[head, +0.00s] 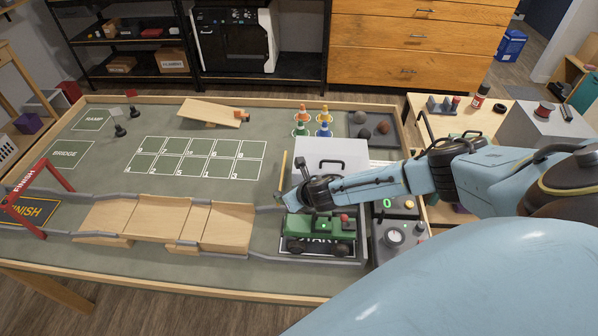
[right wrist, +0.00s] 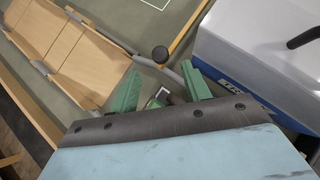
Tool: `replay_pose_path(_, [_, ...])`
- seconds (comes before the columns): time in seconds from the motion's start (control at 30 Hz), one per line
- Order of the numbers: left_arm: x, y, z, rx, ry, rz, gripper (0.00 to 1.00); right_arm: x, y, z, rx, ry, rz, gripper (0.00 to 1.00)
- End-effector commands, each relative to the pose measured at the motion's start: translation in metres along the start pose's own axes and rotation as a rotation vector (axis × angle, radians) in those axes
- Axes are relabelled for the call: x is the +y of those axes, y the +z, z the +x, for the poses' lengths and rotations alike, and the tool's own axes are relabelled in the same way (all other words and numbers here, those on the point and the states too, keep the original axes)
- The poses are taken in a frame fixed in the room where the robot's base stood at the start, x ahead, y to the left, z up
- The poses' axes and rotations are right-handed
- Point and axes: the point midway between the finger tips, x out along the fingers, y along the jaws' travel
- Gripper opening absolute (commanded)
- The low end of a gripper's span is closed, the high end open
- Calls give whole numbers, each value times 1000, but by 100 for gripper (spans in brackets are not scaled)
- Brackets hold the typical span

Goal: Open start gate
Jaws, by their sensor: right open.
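A thin yellow bar (head: 283,172), which looks like the start gate's arm, stands out just left of the white box at the track's right end. In the right wrist view the yellow bar (right wrist: 190,29) runs up to the right from a black round knob (right wrist: 160,54). My right gripper (head: 289,200) is over the track beside the bar, above and left of the green crawler (head: 320,232). In the right wrist view its green fingers (right wrist: 160,88) are spread, with the knob just beyond them. The crawler stands on the START mat. My left gripper is not in view.
The white box (head: 331,152) with a black handle stands close right of the gripper. A grey control panel (head: 392,237) with a dial is right of the crawler. Wooden ramps (head: 165,219) lie left along the track. Cones (head: 302,115) stand behind.

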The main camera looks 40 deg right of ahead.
Motion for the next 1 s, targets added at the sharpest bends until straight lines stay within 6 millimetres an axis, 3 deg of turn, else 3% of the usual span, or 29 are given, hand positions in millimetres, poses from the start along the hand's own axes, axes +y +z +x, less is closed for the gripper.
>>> replay_pose_path(0.2, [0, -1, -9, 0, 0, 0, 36, 0, 1, -36, 0, 1, -1, 48])
replay_pose_path(0.4, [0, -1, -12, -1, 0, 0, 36, -1, 0, -56, 0, -1, -1, 48])
replay_pose_path(1.0, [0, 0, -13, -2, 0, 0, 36, 0, 0, -62, 0, 0, -1, 48])
